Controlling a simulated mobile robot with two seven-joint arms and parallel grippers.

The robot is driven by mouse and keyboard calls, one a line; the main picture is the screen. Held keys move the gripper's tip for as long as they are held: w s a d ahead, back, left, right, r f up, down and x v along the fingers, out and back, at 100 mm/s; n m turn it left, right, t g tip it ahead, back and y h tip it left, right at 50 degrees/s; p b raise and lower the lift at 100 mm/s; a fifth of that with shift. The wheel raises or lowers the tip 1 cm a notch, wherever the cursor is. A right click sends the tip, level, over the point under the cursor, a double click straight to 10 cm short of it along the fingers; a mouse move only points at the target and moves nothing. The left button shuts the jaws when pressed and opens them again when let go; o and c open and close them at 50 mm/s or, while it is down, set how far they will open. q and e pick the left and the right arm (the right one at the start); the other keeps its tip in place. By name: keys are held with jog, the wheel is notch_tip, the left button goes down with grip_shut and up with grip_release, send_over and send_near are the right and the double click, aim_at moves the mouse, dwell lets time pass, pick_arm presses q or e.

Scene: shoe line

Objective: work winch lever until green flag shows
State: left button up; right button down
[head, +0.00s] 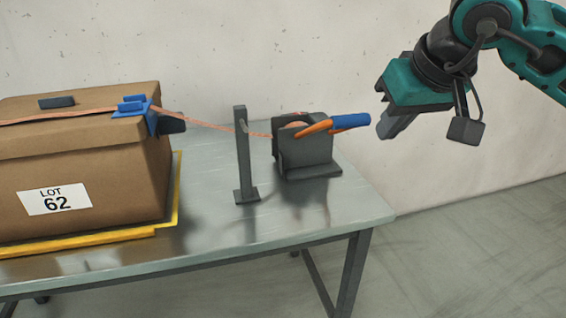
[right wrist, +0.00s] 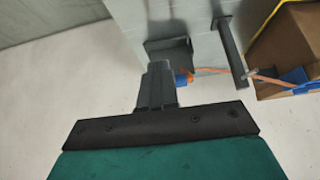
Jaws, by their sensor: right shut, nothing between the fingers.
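The winch (head: 305,145) is a dark grey block on the right part of the metal table, with an orange strap wound in it. Its orange lever ends in a blue handle (head: 350,121) that points right, roughly level. My right gripper (head: 386,128) is shut and empty, just right of the handle's end in the head view. In the right wrist view my shut fingers (right wrist: 158,70) partly hide the blue handle (right wrist: 181,79); whether they touch it I cannot tell. I make out no flag in either view. My left gripper is not in view.
The strap (head: 210,125) runs left past a grey post (head: 242,160) to a blue corner piece (head: 135,107) on a cardboard box (head: 110,190) labelled LOT 62. The box stands within a yellow border (head: 80,243). The table (head: 300,225) is bare at front right.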

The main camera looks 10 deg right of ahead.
pick_arm(q)
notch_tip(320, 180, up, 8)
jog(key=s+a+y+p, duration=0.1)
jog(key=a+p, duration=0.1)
jog(key=p, duration=1)
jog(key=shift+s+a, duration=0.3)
pick_arm(e)
jog(key=w+a+r+g, duration=0.1)
jog(key=w+r+g, duration=0.3)
jog(key=w+r, duration=0.6)
notch_tip(320, 180, up, 4)
jog(key=shift+w+f, duration=0.1)
jog(key=shift+w, duration=0.2)
jog(key=x, duration=0.4)
jog(key=b+x, duration=0.1)
jog(key=x, duration=0.3)
jog(key=s+x, duration=0.1)
jog(key=x, duration=0.3)
jog(key=shift+d+f, duration=0.15)
jog(key=shift+f, duration=0.2)
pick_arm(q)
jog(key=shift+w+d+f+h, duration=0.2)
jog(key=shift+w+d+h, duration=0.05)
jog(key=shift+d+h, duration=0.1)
pick_arm(e)
jog(key=shift+s+f, duration=0.2)
jog(key=shift+f, duration=0.45)
